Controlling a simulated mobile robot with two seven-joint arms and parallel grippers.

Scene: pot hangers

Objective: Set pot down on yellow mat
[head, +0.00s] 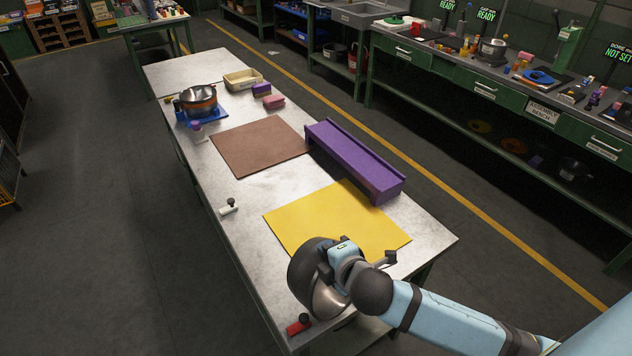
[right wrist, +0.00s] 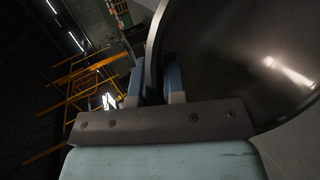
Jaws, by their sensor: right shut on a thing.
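A metal pot (head: 328,301) with a dark side is tilted near the table's front end, in front of the near edge of the yellow mat (head: 345,215) in the head view. My right gripper (head: 332,268) is shut on the pot. In the right wrist view its two fingers (right wrist: 160,82) straddle the pot's wall (right wrist: 225,70), which fills the right side. The wrist partly hides the pot in the head view. I cannot tell whether the pot touches the table. The mat's visible part is bare. My left gripper is not in view.
A purple bench-like rack (head: 352,160) stands beyond the mat. A brown mat (head: 259,147) lies farther back, bare. A second pot (head: 198,100) stands at the far end. A red piece with a black knob (head: 299,324) is at the front edge; a white one (head: 229,207) is at the left edge.

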